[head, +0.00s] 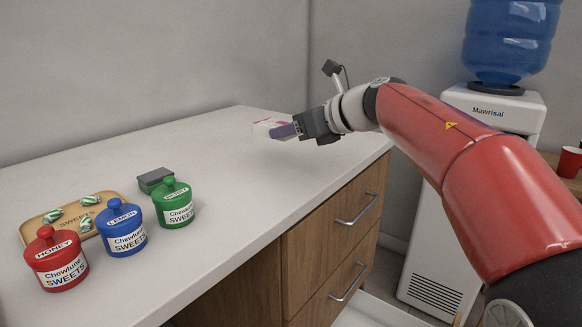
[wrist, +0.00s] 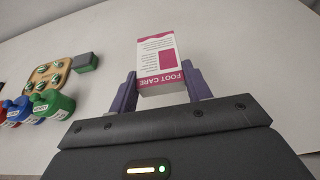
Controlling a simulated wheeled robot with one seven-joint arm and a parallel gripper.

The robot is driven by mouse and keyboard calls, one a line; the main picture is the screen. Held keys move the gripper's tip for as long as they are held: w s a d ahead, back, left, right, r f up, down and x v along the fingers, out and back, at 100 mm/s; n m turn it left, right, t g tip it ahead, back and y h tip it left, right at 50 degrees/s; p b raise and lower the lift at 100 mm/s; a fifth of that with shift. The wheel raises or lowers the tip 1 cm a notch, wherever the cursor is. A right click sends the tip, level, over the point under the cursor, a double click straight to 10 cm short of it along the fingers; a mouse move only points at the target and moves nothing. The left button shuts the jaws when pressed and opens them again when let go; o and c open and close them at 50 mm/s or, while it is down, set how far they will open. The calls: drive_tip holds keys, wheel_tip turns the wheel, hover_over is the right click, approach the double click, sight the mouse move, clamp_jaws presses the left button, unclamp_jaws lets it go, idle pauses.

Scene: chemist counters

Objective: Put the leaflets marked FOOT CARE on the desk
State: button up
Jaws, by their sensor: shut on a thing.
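The FOOT CARE leaflets (wrist: 160,60) are a white and magenta stack with the title on the edge nearest my gripper in the wrist view. In the head view the leaflets (head: 268,124) show as a small pale block with a pink edge, partly hidden by a finger. My gripper (head: 285,131) is shut on the leaflets, one purple finger on each side; it also shows in the wrist view (wrist: 163,90). The leaflets are over the far right part of the white counter top (head: 235,170). I cannot tell whether they touch it.
Red (head: 56,262), blue (head: 123,232) and green (head: 174,205) sweet jars stand at the left, by a wooden tray (head: 33,228) of wrapped sweets and a dark grey block (head: 154,178). The middle of the counter is clear. A water cooler (head: 475,130) stands at right.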

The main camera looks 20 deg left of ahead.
sight(292, 174)
wheel_tip(292, 174, down, 8)
drive_tip(key=shift+r+b, duration=0.15)
drive_tip(key=shift+b, duration=0.6)
drive_tip(key=o, duration=1.1)
drive_tip(key=shift+c, duration=0.2)
drive_tip(key=shift+r, duration=0.15)
drive_tip(key=v, duration=1.1)
drive_tip(key=shift+s+d, duration=0.2)
drive_tip(key=shift+d, duration=0.2)
